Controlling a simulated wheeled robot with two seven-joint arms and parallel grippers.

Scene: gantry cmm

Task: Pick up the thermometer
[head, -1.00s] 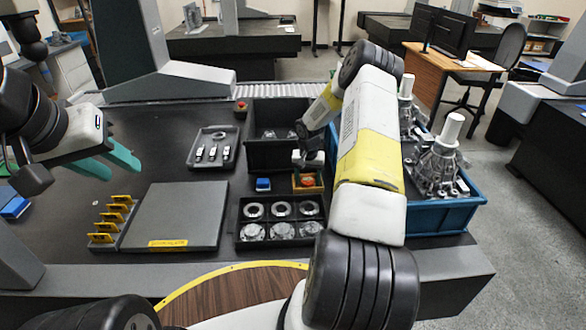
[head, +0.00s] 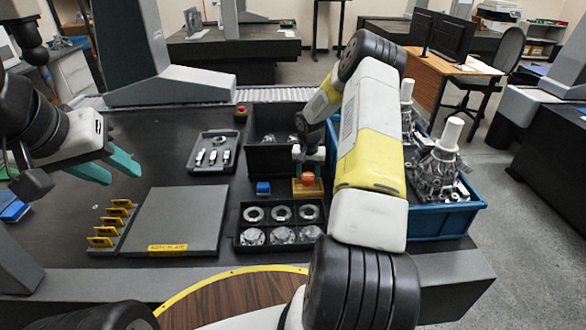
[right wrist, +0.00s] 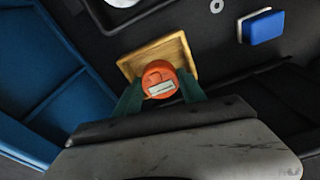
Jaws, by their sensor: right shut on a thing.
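The thermometer (head: 308,179) appears to be the round orange item with a pale rectangular face, at the wooden holder (head: 305,192) right of the table's middle. In the right wrist view the thermometer (right wrist: 158,78) shows against the wooden holder (right wrist: 181,47). My right gripper (head: 308,171) has its green fingers on either side of the thermometer, shut on it. Whether it still touches the holder I cannot tell. My left gripper (head: 121,176) is open and empty over the left of the table, far from the thermometer.
A blue block (head: 263,188) sits left of the holder. A black tray of metal rings and parts (head: 268,226) is in front, a black bin (head: 285,109) behind. A blue crate (head: 450,222) of castings stands at right. A grey plate (head: 180,215) lies left.

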